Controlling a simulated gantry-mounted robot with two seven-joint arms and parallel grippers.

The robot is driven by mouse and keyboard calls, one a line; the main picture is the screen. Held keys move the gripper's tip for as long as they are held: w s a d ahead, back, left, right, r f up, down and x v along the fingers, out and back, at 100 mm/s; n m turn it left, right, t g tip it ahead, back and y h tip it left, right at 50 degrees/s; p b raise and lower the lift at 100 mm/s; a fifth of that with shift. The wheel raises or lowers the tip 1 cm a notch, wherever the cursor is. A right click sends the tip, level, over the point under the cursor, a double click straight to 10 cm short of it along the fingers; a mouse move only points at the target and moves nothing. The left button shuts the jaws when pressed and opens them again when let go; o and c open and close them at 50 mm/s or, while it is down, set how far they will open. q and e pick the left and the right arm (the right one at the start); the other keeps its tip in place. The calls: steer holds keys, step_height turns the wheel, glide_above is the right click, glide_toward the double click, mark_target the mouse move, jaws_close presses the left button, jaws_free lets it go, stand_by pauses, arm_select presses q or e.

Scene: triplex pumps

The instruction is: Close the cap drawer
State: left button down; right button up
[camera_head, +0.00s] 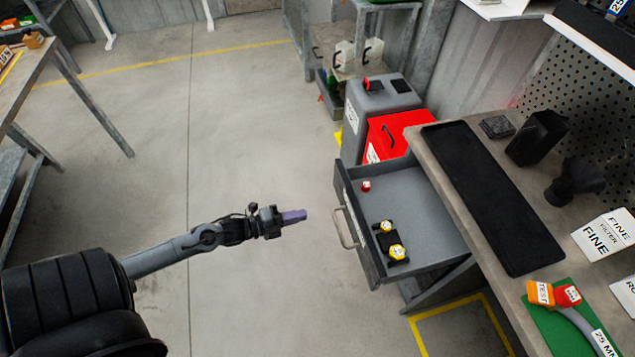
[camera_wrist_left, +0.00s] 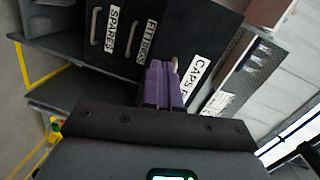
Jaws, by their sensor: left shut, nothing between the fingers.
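The cap drawer (camera_head: 400,215) is pulled out from under the workbench in the head view. Inside it lie a red cap (camera_head: 366,186) and yellow caps (camera_head: 397,252) on dark holders. Its dark front (camera_head: 357,232) carries a grey bar handle (camera_head: 344,228). In the left wrist view the drawer front with a CAPS label (camera_wrist_left: 198,85) is close behind my purple fingers. My left gripper (camera_head: 294,216) is shut and empty, a short way left of the handle, apart from it in the head view. The left fingers also show in the wrist view (camera_wrist_left: 164,85). My right gripper is not in view.
Drawers labelled SPARES (camera_wrist_left: 110,32) and FITTINGS (camera_wrist_left: 150,35) show beside it. A red bin (camera_head: 395,133) stands just behind the open drawer. The workbench (camera_head: 440,160) bears a black mat (camera_head: 490,195) and a green mat (camera_head: 560,325). The floor left of the drawer is clear.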

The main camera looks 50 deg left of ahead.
arm_select(q)
step_height(320, 180, up, 3)
steer(key=s+a+m+h, duration=0.1)
steer(key=a+m+h, duration=0.1)
steer(key=a, duration=0.1)
steer(key=t+b, duration=0.1)
steer(key=b, duration=0.1)
glide_toward(341, 193)
steer(key=shift+m, duration=0.3)
steer(key=x, duration=0.5)
steer(key=shift+a+f, duration=0.1)
steer(key=shift+f, duration=0.1)
steer(key=shift+x, duration=0.85)
steer(key=shift+w, duration=0.1)
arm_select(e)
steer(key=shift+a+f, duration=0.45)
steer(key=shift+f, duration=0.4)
